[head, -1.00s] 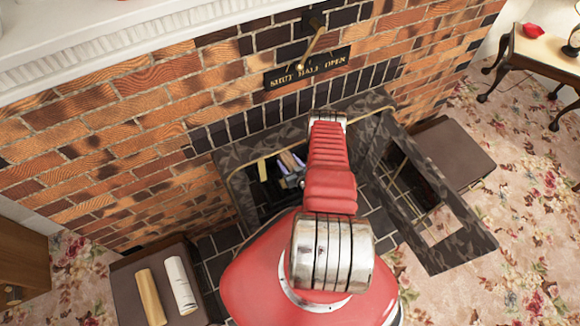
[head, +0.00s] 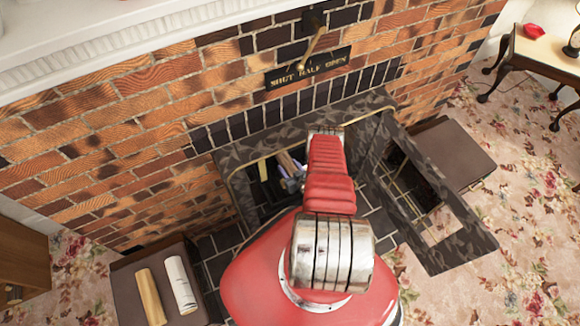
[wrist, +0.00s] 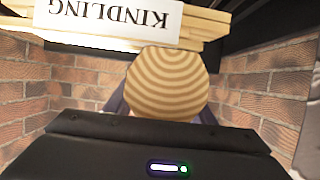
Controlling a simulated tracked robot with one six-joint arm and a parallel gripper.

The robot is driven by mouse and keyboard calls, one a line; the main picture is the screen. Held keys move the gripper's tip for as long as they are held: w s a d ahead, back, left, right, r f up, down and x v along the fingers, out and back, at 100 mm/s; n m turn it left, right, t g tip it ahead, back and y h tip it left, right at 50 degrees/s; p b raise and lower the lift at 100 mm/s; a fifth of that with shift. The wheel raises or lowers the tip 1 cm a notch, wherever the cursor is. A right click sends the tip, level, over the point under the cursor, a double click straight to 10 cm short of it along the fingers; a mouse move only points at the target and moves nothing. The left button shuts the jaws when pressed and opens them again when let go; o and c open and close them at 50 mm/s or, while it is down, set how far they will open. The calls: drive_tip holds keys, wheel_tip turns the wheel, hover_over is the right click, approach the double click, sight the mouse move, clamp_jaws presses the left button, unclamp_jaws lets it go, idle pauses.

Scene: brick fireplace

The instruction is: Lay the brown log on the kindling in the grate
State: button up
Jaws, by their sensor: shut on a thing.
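In the wrist view, my gripper (wrist: 163,106) is shut on the brown log (wrist: 167,82), whose ringed round end faces the camera. Only slivers of the dark fingers show on either side. The kindling (wrist: 205,28), pale sticks with a white label, appears beyond the log and upside down. Whether log and kindling touch cannot be told. In the head view, my gripper (head: 292,185) is inside the fireplace opening, mostly behind my red arm. A brown piece of the log (head: 286,161) shows beside it, and a pale bit of kindling (head: 262,170) lies to its left.
A dark stone surround (head: 245,205) frames the opening, with brick walls close on both sides in the wrist view. A brown box seat (head: 122,285) at lower left bears a tan log (head: 149,298) and a white log (head: 181,285). Another box seat (head: 455,155) stands right.

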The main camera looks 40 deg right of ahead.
drive_tip(key=shift+f, duration=0.25)
drive_tip(key=o, duration=1.4)
drive_tip(key=shift+c, duration=0.2)
drive_tip(key=shift+r, duration=0.25)
drive_tip(key=v, duration=1.2)
